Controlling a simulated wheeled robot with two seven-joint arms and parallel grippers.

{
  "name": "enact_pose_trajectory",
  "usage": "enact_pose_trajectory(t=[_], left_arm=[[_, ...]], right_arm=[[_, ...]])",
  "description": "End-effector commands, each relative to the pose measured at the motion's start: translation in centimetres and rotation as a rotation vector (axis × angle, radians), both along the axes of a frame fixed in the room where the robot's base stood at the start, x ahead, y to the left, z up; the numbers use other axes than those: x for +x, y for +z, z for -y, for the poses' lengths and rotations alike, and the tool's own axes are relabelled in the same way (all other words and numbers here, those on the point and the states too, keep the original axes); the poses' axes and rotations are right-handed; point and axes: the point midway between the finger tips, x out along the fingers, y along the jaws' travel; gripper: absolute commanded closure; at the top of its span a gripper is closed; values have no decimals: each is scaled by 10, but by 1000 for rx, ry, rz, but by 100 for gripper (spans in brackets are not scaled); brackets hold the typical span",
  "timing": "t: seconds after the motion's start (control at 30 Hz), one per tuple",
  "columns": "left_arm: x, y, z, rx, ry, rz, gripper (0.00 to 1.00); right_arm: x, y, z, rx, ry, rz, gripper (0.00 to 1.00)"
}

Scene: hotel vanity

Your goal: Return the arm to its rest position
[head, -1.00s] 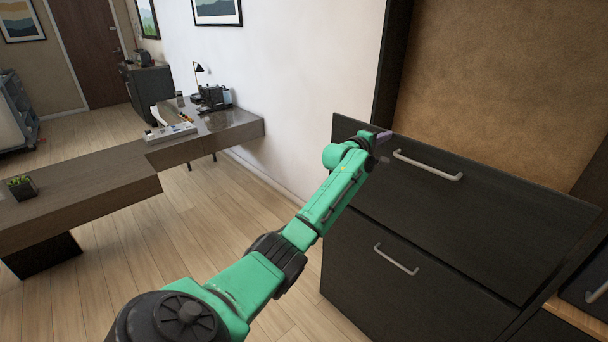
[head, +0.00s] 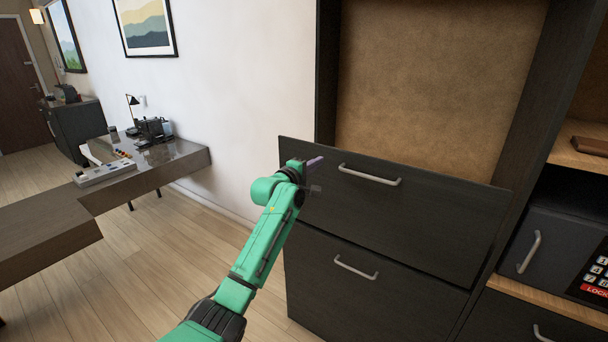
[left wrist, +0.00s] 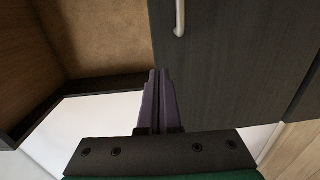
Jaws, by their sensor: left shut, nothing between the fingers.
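My left arm (head: 262,245) is green and reaches forward from the bottom of the head view. Its left gripper (head: 315,161) is in front of the upper dark drawer (head: 420,215), left of that drawer's metal handle (head: 369,175). In the left wrist view the two purple fingers (left wrist: 158,88) are together with nothing between them. The handle (left wrist: 180,18) shows beyond the fingertips there, apart from them. Whether the fingers touch the drawer front is unclear. My right gripper is not in view.
A lower drawer (head: 375,292) with its own handle is below. A safe (head: 560,250) with a keypad stands on a shelf at the right. A desk (head: 150,175) with a lamp, a power strip and small items is at the left. Wooden floor (head: 150,270) is free between.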

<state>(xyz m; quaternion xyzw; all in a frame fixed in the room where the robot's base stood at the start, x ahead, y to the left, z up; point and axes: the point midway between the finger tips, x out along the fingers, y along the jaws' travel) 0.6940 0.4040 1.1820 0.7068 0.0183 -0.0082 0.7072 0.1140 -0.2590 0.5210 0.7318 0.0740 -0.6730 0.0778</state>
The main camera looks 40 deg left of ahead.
Motion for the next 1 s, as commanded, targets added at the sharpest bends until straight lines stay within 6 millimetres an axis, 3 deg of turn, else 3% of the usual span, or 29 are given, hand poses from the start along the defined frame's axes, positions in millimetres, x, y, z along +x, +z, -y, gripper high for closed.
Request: enact_pose_trajectory(t=[0.2,0.3,0.53,0.63,0.67,0.77,0.87,1.0], left_arm=[[-43,-5,0,1,2,-1,100],[-54,-3,0,0,2,-1,100],[-57,0,0,0,2,-2,100],[-55,-17,0,20,3,-29,100],[-53,-31,0,35,6,-52,100],[-50,-101,2,131,6,-166,100],[-60,-196,7,279,-18,-322,100],[-100,-324,21,496,-104,-533,100]], right_arm=[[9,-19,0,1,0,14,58],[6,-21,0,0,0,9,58],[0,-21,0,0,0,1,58],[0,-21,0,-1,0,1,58],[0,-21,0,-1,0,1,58],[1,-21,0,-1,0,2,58],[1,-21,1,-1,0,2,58],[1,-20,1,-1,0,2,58]])
